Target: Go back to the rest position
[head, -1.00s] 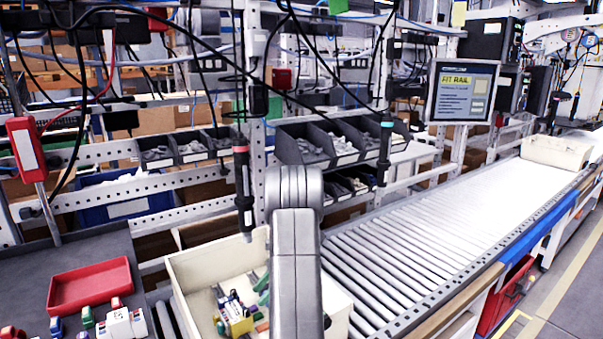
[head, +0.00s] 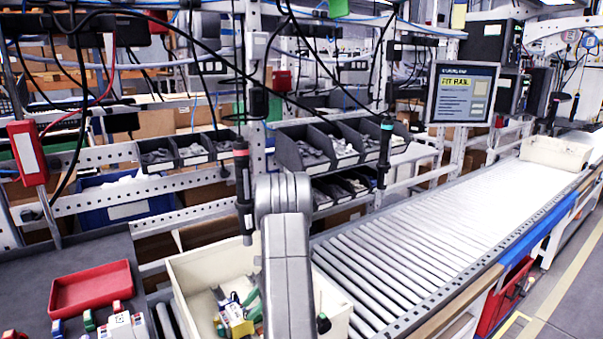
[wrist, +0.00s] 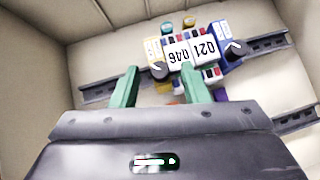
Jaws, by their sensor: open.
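My gripper (wrist: 162,90) shows in the wrist view with two green fingers apart and nothing between them. It points down into a cream bin (head: 205,262). Beyond the fingertips, on the bin floor, lies an assembly of coloured modules on a metal rail; a white numbered block (wrist: 190,50) and a blue module (wrist: 228,42) stand out. The fingers look apart from it, but the exact gap is hard to tell. In the head view my grey arm reaches over the bin and hides most of the gripper. Part of the assembly (head: 236,318) shows left of the arm.
A black screwdriver with a red ring (head: 243,185) hangs just left of my arm. Another with a teal ring (head: 385,150) hangs further right. A red tray (head: 92,288) lies on the left table. A roller conveyor (head: 420,240) runs to the right, mostly clear.

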